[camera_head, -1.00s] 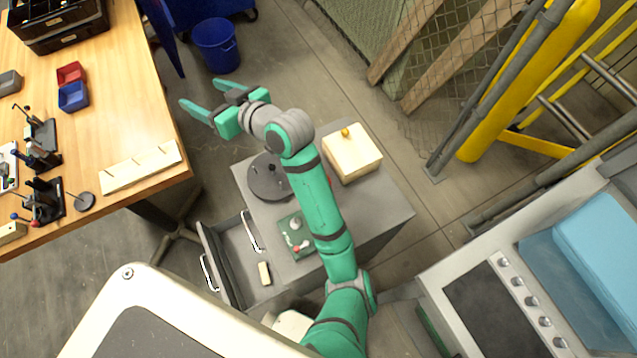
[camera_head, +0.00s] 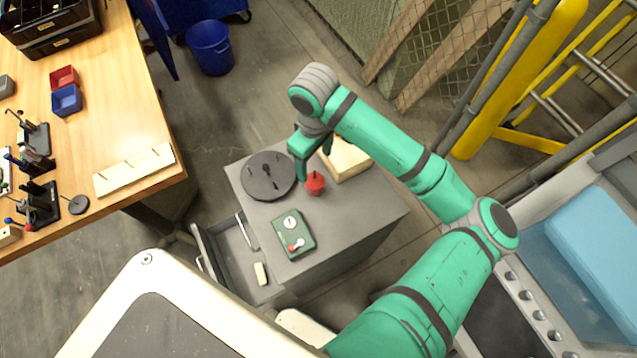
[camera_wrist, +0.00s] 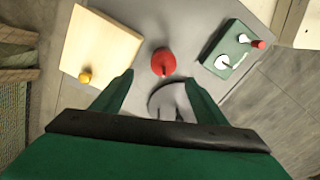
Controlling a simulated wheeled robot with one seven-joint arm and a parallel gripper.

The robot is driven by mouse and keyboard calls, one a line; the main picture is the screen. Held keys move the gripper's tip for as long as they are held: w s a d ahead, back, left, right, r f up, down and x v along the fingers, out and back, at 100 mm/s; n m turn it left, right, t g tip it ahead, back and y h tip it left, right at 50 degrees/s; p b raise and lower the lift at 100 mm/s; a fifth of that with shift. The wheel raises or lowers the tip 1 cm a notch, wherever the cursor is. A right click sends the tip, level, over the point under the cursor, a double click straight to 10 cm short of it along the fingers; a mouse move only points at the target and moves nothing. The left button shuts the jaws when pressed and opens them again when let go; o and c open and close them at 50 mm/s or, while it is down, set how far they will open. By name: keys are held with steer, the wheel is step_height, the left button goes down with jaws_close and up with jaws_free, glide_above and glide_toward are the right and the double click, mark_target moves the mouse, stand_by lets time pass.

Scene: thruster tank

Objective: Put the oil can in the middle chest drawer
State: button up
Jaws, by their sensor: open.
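The red oil can (camera_head: 315,183) stands on the grey chest top (camera_head: 350,215), near its middle. It also shows in the wrist view (camera_wrist: 163,62), ahead of my fingertips. My gripper (camera_head: 301,178) is open and empty, pointing down just left of and behind the can in the head view. In the wrist view its two fingers (camera_wrist: 160,85) are spread, with the can centred beyond them and apart from them. A chest drawer (camera_head: 231,262) is pulled out on the left side, with a small pale block (camera_head: 261,273) inside. Which level this drawer is cannot be told.
On the chest top are a dark round plate (camera_head: 262,187), a green box with a red knob (camera_head: 290,240) and a pale wooden box (camera_head: 350,160), partly hidden by my arm. A wooden workbench (camera_head: 140,120) stands left.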

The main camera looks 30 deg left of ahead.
mark_target(314, 178)
step_height(314, 178, down, 6)
steer(key=shift+d+r, duration=0.1)
steer(key=shift+r, duration=0.1)
steer(key=f, duration=0.2)
steer(key=s+f, duration=0.1)
steer(key=f, duration=0.1)
steer(key=shift+f, duration=0.55)
steer(key=c, duration=1.3)
steer(key=shift+c, duration=0.2)
steer(key=shift+w+r, duration=0.15)
